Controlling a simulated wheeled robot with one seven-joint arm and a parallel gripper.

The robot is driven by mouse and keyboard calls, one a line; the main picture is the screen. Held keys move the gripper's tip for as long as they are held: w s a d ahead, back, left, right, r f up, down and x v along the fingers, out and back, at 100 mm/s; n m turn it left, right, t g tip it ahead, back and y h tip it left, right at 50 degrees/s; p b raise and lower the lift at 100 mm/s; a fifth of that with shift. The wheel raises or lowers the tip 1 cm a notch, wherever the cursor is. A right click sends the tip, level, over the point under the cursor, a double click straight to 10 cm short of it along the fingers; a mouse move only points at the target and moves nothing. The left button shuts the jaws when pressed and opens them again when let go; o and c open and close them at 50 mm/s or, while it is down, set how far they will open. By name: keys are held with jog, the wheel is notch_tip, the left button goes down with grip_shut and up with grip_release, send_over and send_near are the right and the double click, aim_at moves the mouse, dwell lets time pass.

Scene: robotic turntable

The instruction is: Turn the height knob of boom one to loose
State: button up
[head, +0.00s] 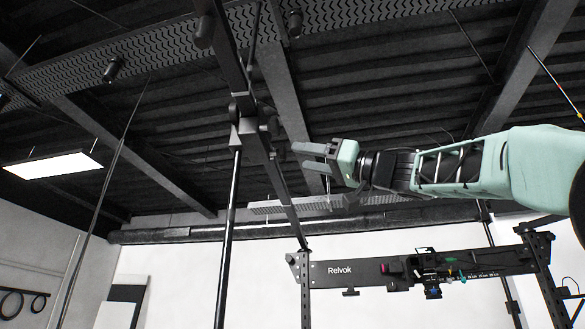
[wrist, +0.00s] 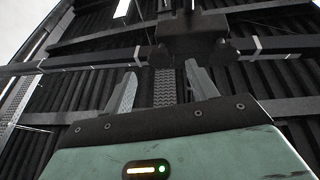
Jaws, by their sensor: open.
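A dark boom (head: 228,58) crosses a clamp block (head: 248,133) at the top of an upright pole (head: 230,220). The clamp also shows at the top of the wrist view (wrist: 192,32), with round dark knobs on it, one at left (wrist: 161,56) and one at right (wrist: 222,48). I cannot tell which is the height knob, nor read its setting. My gripper (head: 306,157) is to the right of the clamp in the head view, its fingers pointing left. In the wrist view my gripper (wrist: 162,80) is open and empty, apart from the clamp.
A black rack beam marked Relvok (head: 350,273) carries small devices at lower right. Ceiling beams (head: 130,150) and a perforated tray (head: 150,50) are overhead. A lit panel (head: 52,165) hangs at left. The space between my fingers and the clamp looks clear.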

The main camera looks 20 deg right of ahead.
aim_at(285, 154)
jog(key=shift+p+x, duration=0.9)
jog(key=shift+x, duration=1.3)
jog(key=c, duration=1)
jog(key=shift+n+y, duration=0.4)
jog(key=shift+n, duration=0.1)
jog(key=shift+w+d+r+n+g+y+p, duration=0.15)
jog(key=shift+n+g+y, duration=0.35)
jog(key=shift+n+g, duration=2.35)
jog(key=shift+w+d+r+n+g+y+p, duration=0.15)
jog(key=shift+w+n+g+y+p, duration=0.55)
jog(key=shift+n, duration=4)
jog(key=shift+s+d+r+n+g+y+b, duration=0.1)
jog(key=shift+s+n+g+y+b, duration=0.15)
jog(key=shift+n+g, duration=2.7)
jog(key=shift+n+t, duration=0.6)
jog(key=shift+n, duration=0.4)
